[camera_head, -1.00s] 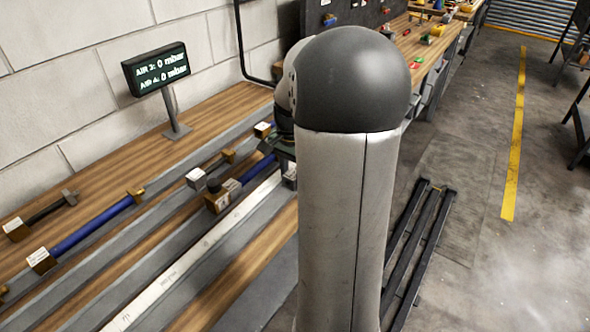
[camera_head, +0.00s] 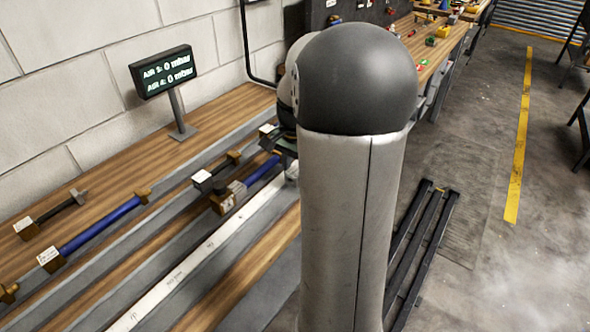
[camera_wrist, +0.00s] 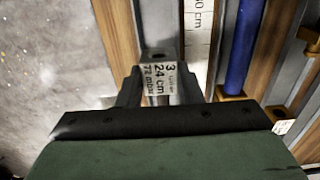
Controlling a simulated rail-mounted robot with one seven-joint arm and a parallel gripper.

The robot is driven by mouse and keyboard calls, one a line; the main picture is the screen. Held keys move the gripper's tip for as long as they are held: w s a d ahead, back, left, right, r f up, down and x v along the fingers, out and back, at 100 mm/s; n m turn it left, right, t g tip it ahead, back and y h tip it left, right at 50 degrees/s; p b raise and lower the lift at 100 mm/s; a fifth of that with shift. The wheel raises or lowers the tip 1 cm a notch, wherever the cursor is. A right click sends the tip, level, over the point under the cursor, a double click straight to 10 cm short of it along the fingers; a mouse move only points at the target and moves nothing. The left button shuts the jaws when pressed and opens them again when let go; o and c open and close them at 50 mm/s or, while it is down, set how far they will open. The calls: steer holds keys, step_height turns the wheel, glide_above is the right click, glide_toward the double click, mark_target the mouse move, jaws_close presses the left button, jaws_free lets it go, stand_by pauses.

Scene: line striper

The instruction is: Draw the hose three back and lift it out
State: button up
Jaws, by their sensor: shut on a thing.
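In the wrist view my gripper (camera_wrist: 160,95) is shut on the end block of hose three (camera_wrist: 159,78). Its white label reads 3, 24 cm and 72 mbar, and it sits between the two dark fingers. The hose body is not clearly visible beyond the block. In the head view my arm hides most of the gripper and the held end. The display (camera_head: 164,71) shows two AIR lines, both at 0 mbar; the upper line seems to read AIR 3.
A blue hose (camera_wrist: 238,55) lies beside a white centimetre scale (camera_wrist: 197,35), right of the held block. In the head view another blue hose (camera_head: 100,226) and a dark rod (camera_head: 58,211) lie in brass blocks. A black rack (camera_head: 422,245) stands on the floor.

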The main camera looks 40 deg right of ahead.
steer(key=shift+r+p, duration=1.55)
steer(key=shift+r, duration=0.8)
steer(key=shift+w, duration=0.1)
